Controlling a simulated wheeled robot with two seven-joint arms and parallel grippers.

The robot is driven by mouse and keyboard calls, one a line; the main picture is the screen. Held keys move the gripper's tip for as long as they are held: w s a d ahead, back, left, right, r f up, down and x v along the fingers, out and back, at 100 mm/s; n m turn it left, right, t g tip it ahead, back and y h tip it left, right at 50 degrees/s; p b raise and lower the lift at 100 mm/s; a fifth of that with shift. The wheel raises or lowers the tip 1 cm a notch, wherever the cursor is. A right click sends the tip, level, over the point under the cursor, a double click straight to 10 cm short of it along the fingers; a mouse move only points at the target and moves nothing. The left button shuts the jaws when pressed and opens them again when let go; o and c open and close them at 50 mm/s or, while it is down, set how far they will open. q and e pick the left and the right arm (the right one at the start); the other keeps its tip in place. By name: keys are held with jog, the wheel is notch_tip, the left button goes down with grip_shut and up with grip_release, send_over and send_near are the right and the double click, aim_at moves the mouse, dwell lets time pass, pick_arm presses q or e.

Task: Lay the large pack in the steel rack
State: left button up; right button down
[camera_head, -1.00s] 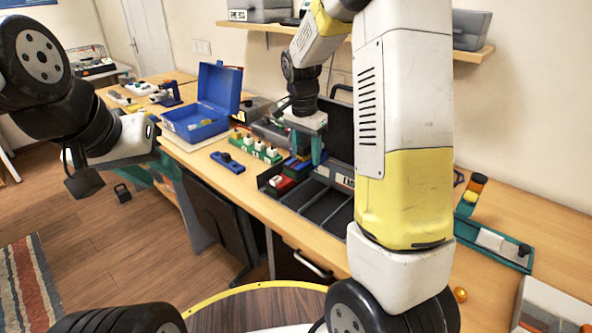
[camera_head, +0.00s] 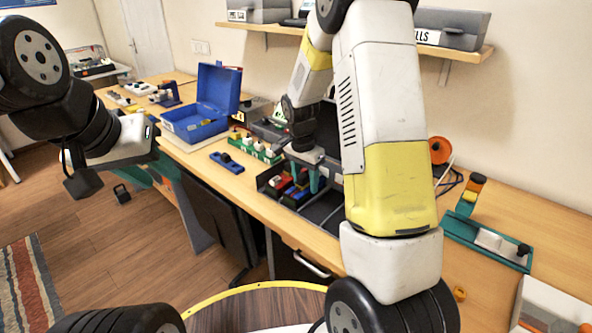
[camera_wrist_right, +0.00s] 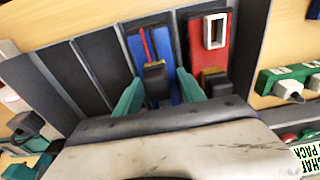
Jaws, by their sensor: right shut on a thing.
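My right gripper (camera_wrist_right: 160,92) is shut on a blue pack (camera_wrist_right: 137,50) with red and black wires and a black plug. The pack lies lengthwise in or just above a slot of the dark grey slotted rack (camera_wrist_right: 103,62); I cannot tell whether it touches the bottom. In the head view this gripper (camera_head: 305,182) is low over the left part of the rack (camera_head: 322,213). A red pack (camera_wrist_right: 207,60) lies beside the blue one, toward the rack's end. My left gripper (camera_head: 103,186) hangs away from the bench at the left; its jaw opening is unclear.
A green strip with white plugs (camera_head: 257,149), a blue part (camera_head: 227,162) and an open blue case (camera_head: 200,125) lie left of the rack. A teal tray (camera_head: 487,242) is on the right. A shelf (camera_head: 462,52) hangs above. Several rack slots look empty.

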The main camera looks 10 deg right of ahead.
jog(key=c, duration=1)
grip_release()
jog(key=shift+f, duration=0.1)
jog(key=shift+o, duration=0.2)
